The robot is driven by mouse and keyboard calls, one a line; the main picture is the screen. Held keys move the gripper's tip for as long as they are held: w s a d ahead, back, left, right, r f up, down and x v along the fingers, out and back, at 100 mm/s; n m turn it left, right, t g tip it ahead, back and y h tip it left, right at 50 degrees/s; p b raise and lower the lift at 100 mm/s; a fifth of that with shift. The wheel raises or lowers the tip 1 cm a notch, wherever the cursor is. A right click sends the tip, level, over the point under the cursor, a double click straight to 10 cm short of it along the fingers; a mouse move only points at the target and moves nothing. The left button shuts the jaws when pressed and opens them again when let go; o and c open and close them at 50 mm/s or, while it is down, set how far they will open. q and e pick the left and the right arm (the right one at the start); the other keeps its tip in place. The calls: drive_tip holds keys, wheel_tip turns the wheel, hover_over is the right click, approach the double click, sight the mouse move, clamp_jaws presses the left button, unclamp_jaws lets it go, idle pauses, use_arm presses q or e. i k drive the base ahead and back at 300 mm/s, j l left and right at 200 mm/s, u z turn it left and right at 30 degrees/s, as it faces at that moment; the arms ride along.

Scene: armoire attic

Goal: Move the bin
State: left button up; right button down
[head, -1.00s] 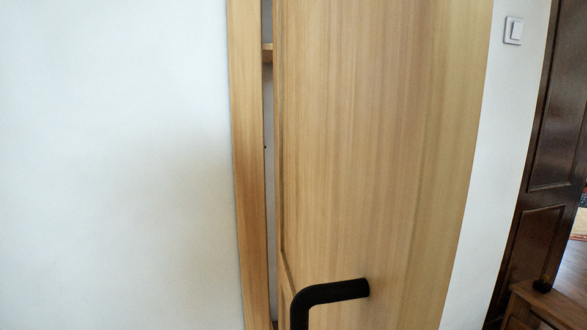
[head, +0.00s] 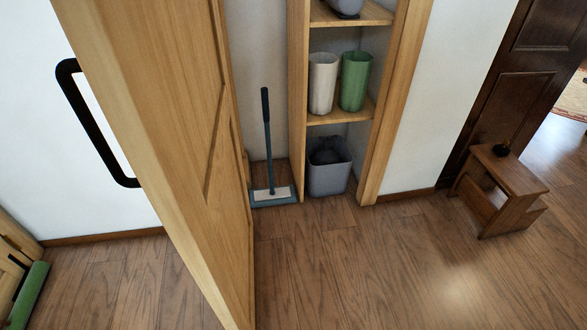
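A grey-blue bin (head: 328,180) stands on the floor in the bottom compartment of the wooden armoire, in the middle of the head view. A dark rounded thing (head: 326,157) shows inside its top; I cannot tell what it is. The armoire door (head: 185,130) stands open at the left, with a black handle (head: 90,125) on its face. Neither of my grippers is in view.
A white bin (head: 322,83) and a green bin (head: 354,82) stand on the shelf above. A flat mop (head: 270,150) leans left of the divider. A wooden step stool (head: 500,185) stands at the right. The floor in front (head: 370,270) is clear.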

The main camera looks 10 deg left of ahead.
sight(329, 180)
drive_tip(key=l+u, duration=0.3)
drive_tip(key=l, duration=0.2)
drive_tip(key=i+l, duration=1.15)
drive_tip(key=i, duration=0.9)
